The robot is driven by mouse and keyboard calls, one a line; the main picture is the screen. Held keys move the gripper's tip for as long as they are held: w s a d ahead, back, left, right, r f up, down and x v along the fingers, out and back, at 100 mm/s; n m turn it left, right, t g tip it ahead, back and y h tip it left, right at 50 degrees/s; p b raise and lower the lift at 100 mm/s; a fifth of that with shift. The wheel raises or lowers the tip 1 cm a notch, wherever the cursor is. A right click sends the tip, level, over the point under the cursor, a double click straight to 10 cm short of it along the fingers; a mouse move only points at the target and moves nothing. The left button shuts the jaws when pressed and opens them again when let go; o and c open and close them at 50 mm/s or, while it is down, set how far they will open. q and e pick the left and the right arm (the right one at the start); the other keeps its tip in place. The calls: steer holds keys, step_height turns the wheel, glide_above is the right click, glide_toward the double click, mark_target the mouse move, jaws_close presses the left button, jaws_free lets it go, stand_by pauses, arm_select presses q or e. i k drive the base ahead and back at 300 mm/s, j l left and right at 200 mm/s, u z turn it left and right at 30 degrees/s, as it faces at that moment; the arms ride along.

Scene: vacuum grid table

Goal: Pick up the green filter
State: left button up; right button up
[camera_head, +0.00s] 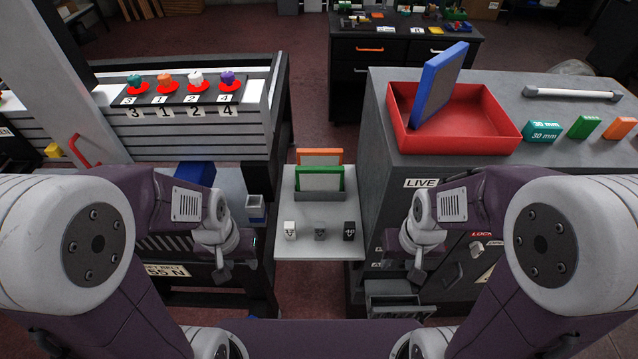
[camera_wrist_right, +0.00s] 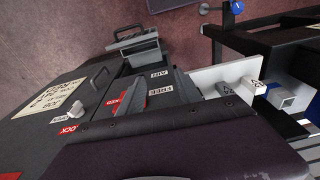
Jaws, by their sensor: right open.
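The green filter (camera_head: 320,178) is a green-framed panel with a grey face. It stands upright in a grey rack (camera_head: 320,196) at the back of the light grey shelf between the two cabinets. An orange-framed filter (camera_head: 319,156) stands just behind it. My left gripper (camera_head: 222,272) hangs low, left of the shelf, and its jaws are too small to read. My right gripper (camera_head: 418,272) is open, right of the shelf and in front of the right cabinet. Both grippers are well apart from the green filter.
Small numbered weights stand on the shelf (camera_head: 300,252). A red tray (camera_head: 460,139) on the right cabinet holds a tilted blue-framed filter (camera_head: 438,84). An open drawer (camera_head: 395,300) sticks out below my right gripper; a grey handled drawer (camera_wrist_right: 136,45) shows in the wrist view.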

mark_target(309, 178)
steer(key=j+u, duration=0.2)
steer(key=j, duration=0.25)
steer(key=i+j+u, duration=0.2)
steer(key=j, duration=0.2)
steer(key=j+u, duration=0.2)
steer(key=j, duration=0.25)
